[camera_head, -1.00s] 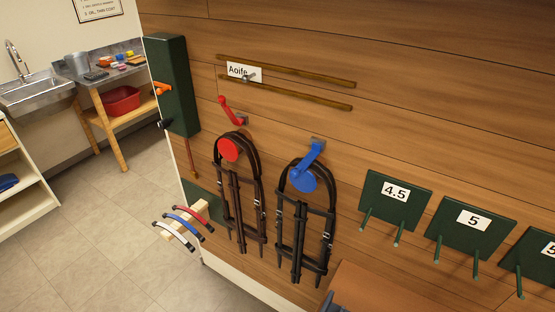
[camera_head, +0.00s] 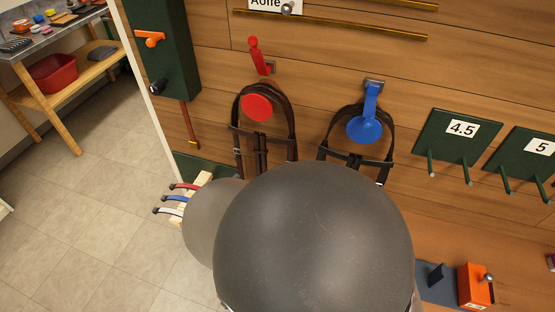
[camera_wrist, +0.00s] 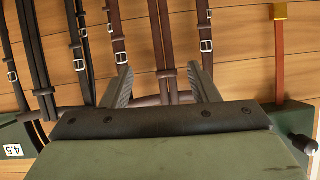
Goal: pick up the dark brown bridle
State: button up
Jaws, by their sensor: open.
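The dark brown bridle (camera_head: 291,125) hangs on the wall from a red holder (camera_head: 257,107), left of a blacker bridle, in the head view. Its lower part is hidden behind my arm there. In the wrist view its brown straps (camera_wrist: 167,35) with silver buckles run down the middle. My gripper (camera_wrist: 160,68) is open, with one finger on each side of the middle straps. I cannot tell whether the fingers touch the leather. The gripper is hidden by my arm in the head view.
The blacker bridle (camera_head: 388,138) hangs close by on a blue holder (camera_head: 364,128); its straps (camera_wrist: 78,40) show left in the wrist view. A green wall box (camera_head: 160,50), a rack with coloured handles (camera_head: 183,198) and green numbered plates (camera_head: 458,135) are near.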

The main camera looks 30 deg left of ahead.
aim_at(261, 168)
jog(key=shift+t+h, duration=0.3)
jog(key=shift+t, duration=0.2)
jog(key=x, duration=0.3)
jog(key=f+x, duration=0.1)
jog(key=x, duration=0.2)
jog(key=a+p+x, duration=0.1)
jog(key=x, duration=0.3)
jog(key=shift+s+f, duration=0.25)
jog(key=shift+s, duration=0.05)
jog(key=shift+p+x, duration=0.85)
jog(key=shift+x, duration=1.85)
jog(key=shift+r, duration=0.1)
grip_shut()
